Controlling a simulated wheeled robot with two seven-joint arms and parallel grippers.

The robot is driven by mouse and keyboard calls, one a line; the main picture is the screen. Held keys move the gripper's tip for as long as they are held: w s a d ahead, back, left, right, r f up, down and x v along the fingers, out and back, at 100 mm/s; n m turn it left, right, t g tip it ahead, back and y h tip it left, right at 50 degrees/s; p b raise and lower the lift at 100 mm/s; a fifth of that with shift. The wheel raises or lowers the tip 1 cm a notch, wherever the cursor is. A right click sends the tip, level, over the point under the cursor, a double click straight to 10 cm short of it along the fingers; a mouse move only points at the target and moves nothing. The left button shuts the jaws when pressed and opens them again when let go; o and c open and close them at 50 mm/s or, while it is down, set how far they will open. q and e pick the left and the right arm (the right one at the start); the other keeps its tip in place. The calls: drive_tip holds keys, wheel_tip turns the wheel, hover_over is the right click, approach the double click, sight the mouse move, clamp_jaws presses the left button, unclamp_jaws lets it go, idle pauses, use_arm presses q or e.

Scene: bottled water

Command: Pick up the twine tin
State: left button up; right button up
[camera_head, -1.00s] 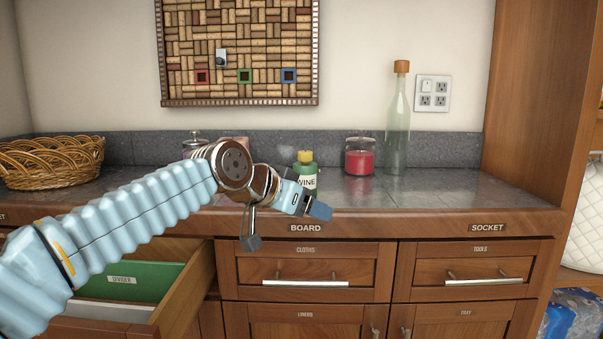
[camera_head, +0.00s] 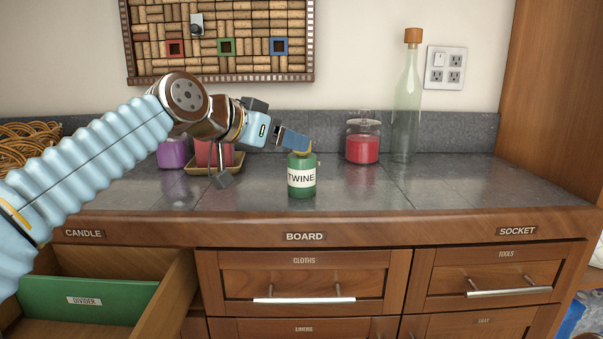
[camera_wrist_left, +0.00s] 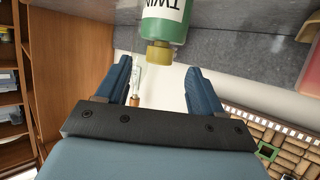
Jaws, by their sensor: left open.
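The twine tin (camera_head: 301,179) is a green cylinder with a white label reading TWINE and a yellowish top. It stands upright on the grey counter, near its front edge. My left gripper (camera_head: 292,140) is at the tin's top in the head view, partly covering it. In the left wrist view the tin (camera_wrist_left: 165,22) shows beyond the fingertips, its yellow top pointing toward the jaws. The left gripper (camera_wrist_left: 158,72) is open, with nothing between its two blue fingers. My right gripper is not in view.
A red candle jar (camera_head: 363,148) and a tall clear bottle (camera_head: 406,105) stand behind and right of the tin. A purple candle (camera_head: 172,153) and a red one on a tray (camera_head: 208,187) stand left. An open drawer (camera_head: 160,300) juts out at lower left. The counter right of the tin is clear.

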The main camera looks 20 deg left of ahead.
sight(302, 171)
use_arm(q)
drive_tip(key=p+x, duration=0.1)
drive_tip(key=x, duration=0.4)
drive_tip(key=shift+w+d, duration=0.15)
drive_tip(key=shift+w, duration=0.05)
drive_tip(key=shift+f, duration=0.1)
clamp_jaws()
